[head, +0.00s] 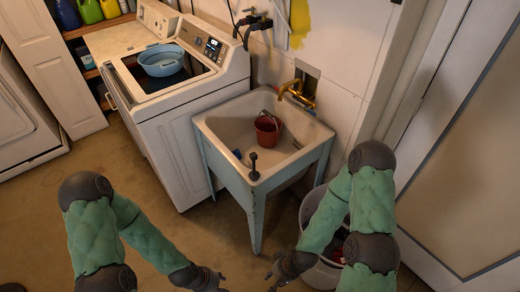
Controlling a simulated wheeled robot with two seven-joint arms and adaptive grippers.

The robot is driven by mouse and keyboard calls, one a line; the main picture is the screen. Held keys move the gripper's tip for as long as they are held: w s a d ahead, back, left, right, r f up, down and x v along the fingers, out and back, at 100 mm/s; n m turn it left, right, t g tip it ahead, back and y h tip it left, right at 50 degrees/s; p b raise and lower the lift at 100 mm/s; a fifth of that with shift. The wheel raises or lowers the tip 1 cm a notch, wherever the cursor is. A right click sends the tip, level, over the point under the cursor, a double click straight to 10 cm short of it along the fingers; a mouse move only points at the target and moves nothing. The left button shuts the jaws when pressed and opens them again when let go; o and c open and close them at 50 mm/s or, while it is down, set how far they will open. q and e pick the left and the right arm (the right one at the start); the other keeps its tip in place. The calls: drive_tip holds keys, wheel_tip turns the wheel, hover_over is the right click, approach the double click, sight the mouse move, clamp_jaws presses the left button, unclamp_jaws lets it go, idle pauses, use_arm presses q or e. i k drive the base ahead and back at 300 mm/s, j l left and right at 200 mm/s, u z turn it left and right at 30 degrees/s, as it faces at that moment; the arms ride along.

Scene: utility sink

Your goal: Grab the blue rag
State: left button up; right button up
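No blue cloth shows clearly as a rag. A small blue patch (237,153) lies at the front left inside the utility sink (222,128), and another small blue bit (297,144) shows at its right side. Both are too small to identify. My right gripper (273,276) is low in front of the sink, beside the grey bin, with its fingers apart and nothing seen between them. My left gripper (219,283) is at the bottom edge, left of the right one. It is dark and partly cut off, so its fingers cannot be read.
A red-brown bucket (267,130) stands in the sink below a brass faucet (297,92). A grey bin (318,274) with reddish contents is on the floor at the right. A blue basin (160,62) sits on the washer (165,140). Yellow cloth (300,20) hangs on the wall. Floor at left is clear.

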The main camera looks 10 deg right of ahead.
sight(236, 153)
drive_tip(key=i+j, duration=0.2)
drive_tip(key=i+j+z, duration=0.15)
drive_tip(key=j, duration=0.25)
drive_tip(key=i+j, duration=0.3)
drive_tip(key=j+z, duration=0.05)
